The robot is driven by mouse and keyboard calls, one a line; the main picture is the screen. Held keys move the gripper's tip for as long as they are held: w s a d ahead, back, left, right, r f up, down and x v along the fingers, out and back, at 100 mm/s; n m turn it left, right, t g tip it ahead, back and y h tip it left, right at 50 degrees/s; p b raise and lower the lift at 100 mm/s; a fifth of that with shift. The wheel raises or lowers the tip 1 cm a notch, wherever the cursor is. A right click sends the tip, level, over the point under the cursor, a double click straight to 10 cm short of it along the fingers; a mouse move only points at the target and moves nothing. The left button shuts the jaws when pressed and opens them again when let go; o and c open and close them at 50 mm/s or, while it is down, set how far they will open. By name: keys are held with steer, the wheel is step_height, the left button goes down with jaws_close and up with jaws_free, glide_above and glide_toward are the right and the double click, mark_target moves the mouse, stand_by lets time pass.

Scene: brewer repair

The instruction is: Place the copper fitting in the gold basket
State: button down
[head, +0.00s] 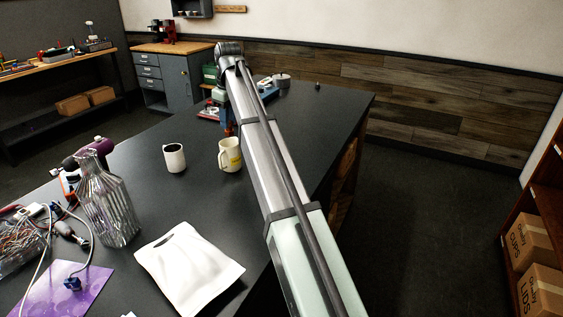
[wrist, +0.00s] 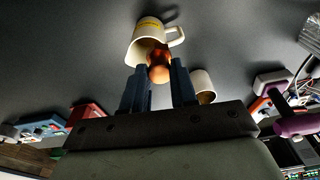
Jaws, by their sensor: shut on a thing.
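The copper fitting (wrist: 159,70) is a rounded, shiny orange-brown piece between the tips of my gripper's blue fingers in the wrist view. My gripper (wrist: 158,84) is shut on it and holds it in front of the cream mug (wrist: 147,32). The fitting overlaps the mug in that view, and I cannot tell whether they touch. In the head view my arm covers most of the gripper, and I cannot make out the fitting there. The mug stands beside my arm in the head view (head: 230,157). I cannot make out a gold basket in either view.
A white cup (head: 174,160) stands left of the mug on the dark table. Wires crowd the left edge. The tabletop between cup and pouch is clear.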

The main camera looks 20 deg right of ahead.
steer(key=s+d+m, duration=0.1)
steer(key=s+d, duration=0.1)
steer(key=d, duration=1.6)
steer(key=shift+w+a+f, duration=0.1)
steer(key=shift+a+f, duration=0.05)
steer(key=shift+f, duration=3.6)
steer(key=shift+w+a+f, duration=0.1)
steer(key=shift+f, duration=3.65)
steer(key=shift+f, duration=0.1)
steer(key=c, duration=0.9)
jaws_free()
steer(key=r, duration=0.4)
steer(key=s+r, duration=0.1)
steer(key=r, duration=0.3)
steer(key=d+r, duration=0.1)
steer(key=r, duration=0.3)
steer(key=shift+s+r, duration=0.1)
steer(key=shift+s, duration=0.05)
